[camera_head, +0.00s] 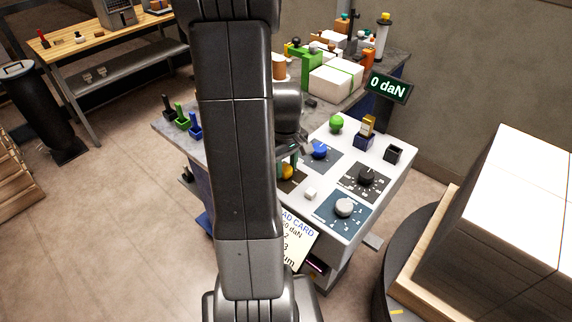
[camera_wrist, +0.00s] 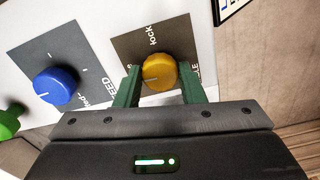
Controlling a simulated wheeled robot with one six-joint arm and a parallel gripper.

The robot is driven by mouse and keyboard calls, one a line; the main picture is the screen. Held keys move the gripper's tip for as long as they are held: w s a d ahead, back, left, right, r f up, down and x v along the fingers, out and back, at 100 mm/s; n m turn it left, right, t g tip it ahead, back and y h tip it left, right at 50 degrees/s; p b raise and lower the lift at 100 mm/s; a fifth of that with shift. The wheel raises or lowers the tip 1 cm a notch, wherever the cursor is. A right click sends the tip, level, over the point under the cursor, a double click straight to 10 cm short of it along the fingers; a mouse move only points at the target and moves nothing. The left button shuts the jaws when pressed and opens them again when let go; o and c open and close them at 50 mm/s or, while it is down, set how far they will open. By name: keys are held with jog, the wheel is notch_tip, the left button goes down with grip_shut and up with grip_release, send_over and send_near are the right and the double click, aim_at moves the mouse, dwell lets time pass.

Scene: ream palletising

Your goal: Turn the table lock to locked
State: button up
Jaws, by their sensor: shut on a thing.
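The table lock is a round yellow-orange knob (camera_wrist: 160,68) on a dark square plate (camera_wrist: 128,46) in the wrist view. The word "lock" is printed beyond the knob, and other lettering beside it is partly hidden. A pale mark shows on the near left part of the knob. My gripper (camera_wrist: 159,88) has its two green fingers on either side of the knob and is shut on it. In the head view the knob (camera_head: 287,172) shows just right of my arm, largely covered by my gripper (camera_head: 290,158).
A blue knob (camera_wrist: 56,86) and a green knob (camera_wrist: 8,122) lie left in the wrist view. The white panel (camera_head: 375,210) also carries a black dial (camera_head: 366,176) and a grey dial (camera_head: 344,207). A display (camera_head: 388,87) reads 0 daN. A stacked pallet (camera_head: 510,220) stands right.

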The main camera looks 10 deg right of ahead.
jog(key=m+b, duration=0.1)
jog(key=m, duration=0.2)
jog(key=shift+m, duration=0.4)
jog(key=m+b, duration=0.1)
jog(key=m, duration=0.3)
jog(key=shift+m, duration=0.3)
jog(key=m, duration=0.4)
jog(key=shift+b, duration=0.3)
jog(key=m, duration=0.4)
jog(key=shift+m, duration=0.6)
jog(key=o, duration=1)
jog(key=shift+r, duration=0.15)
